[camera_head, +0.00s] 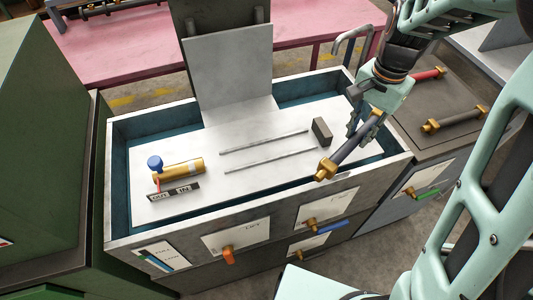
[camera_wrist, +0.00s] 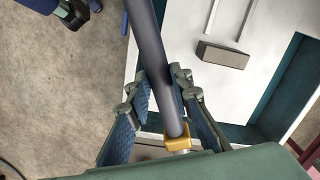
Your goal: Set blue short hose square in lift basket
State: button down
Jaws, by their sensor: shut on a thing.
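My gripper (camera_head: 358,132) is shut on a dark grey-blue short hose (camera_head: 350,148) with a brass hex fitting (camera_head: 325,170) at its lower-left end. The hose is tilted, above the right front rim of the tank. In the wrist view the hose (camera_wrist: 158,60) runs between my gripper's fingers (camera_wrist: 165,88), with a brass fitting (camera_wrist: 178,139) near the palm. The white lift basket (camera_head: 240,180) lies in the tank, with two thin parallel rails (camera_head: 263,142) and a dark block (camera_head: 321,131) on it. The hose is apart from the basket floor.
A brass cylinder with a blue knob (camera_head: 178,170) and a dark labelled strip (camera_head: 175,191) lie at the basket's left. The tank's raised rim (camera_head: 270,213) surrounds it. On the right bench are another dark hose (camera_head: 455,119) and a red one (camera_head: 430,75). A tall back plate (camera_head: 228,68) stands behind.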

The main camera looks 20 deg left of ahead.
jog(key=s+a+r+m+b, duration=0.3)
jog(key=s+a+r+m, duration=0.2)
jog(key=a, duration=0.3)
jog(key=p, duration=0.1)
send_near(265, 152)
jog(key=shift+d+f, duration=0.45)
jog(key=shift+f, duration=0.15)
jog(key=shift+a+f, duration=0.55)
jog(key=shift+f, duration=1.7)
jog(key=shift+f, duration=0.2)
jog(key=c, duration=1.7)
grip_release()
jog(key=shift+c, duration=0.2)
